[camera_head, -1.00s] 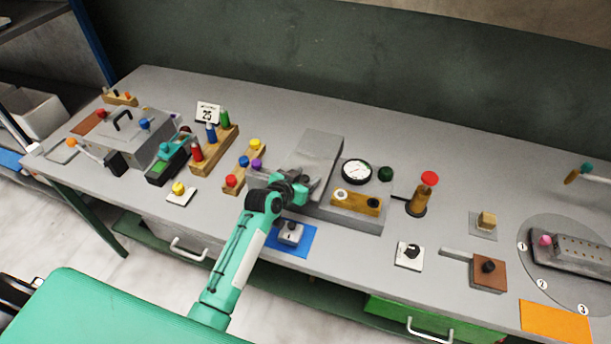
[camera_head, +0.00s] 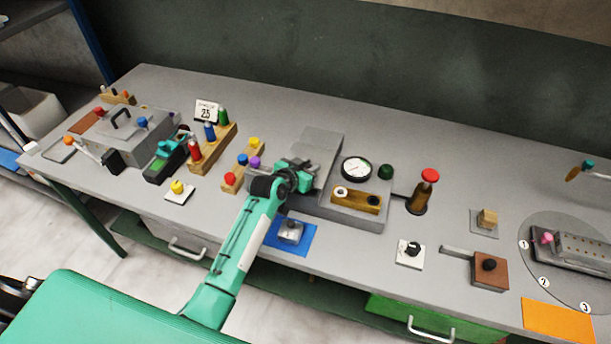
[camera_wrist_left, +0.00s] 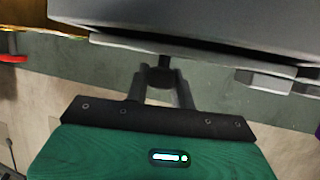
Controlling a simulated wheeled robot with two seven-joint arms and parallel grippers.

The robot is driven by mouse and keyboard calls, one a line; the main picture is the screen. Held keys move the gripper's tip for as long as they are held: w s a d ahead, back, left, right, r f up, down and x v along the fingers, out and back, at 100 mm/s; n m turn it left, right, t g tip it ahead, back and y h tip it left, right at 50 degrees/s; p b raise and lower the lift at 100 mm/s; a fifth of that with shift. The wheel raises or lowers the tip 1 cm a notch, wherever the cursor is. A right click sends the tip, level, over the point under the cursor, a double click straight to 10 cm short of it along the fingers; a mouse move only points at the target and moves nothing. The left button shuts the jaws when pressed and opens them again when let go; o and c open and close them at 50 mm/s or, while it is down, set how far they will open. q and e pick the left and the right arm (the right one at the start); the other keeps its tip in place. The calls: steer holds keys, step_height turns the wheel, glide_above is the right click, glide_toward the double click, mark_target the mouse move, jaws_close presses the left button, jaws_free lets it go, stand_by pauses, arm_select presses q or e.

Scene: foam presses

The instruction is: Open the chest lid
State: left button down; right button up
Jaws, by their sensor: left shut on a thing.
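The chest seems to be the grey box at the middle of the table, left of the gauge; its flat grey lid (camera_head: 322,143) shows behind my gripper. My left gripper (camera_head: 303,174) is at the lid's front left and hides part of the chest. In the left wrist view, the grey lid (camera_wrist_left: 210,18) spans the top. There the left gripper (camera_wrist_left: 160,80) is shut on a small dark piece (camera_wrist_left: 160,76), likely the lid's handle, just below the lid's edge. I cannot tell whether the lid is raised. My right gripper is not in view.
A console with a gauge (camera_head: 357,169) and a wooden button block (camera_head: 356,201) stands right beside the chest. Left are a block with coloured knobs (camera_head: 242,165) and a bottle rack (camera_head: 213,148). A switch on a blue mat (camera_head: 291,233) lies in front.

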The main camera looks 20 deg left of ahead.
arm_select(q)
steer(key=shift+w, duration=0.65)
steer(key=c, duration=1.2)
jaws_free()
steer(key=shift+s, duration=0.2)
steer(key=shift+s+a+r, duration=0.1)
steer(key=shift+s+a, duration=0.05)
steer(key=shift+s, duration=0.15)
steer(key=b+v, duration=0.3)
steer(key=v, duration=1)
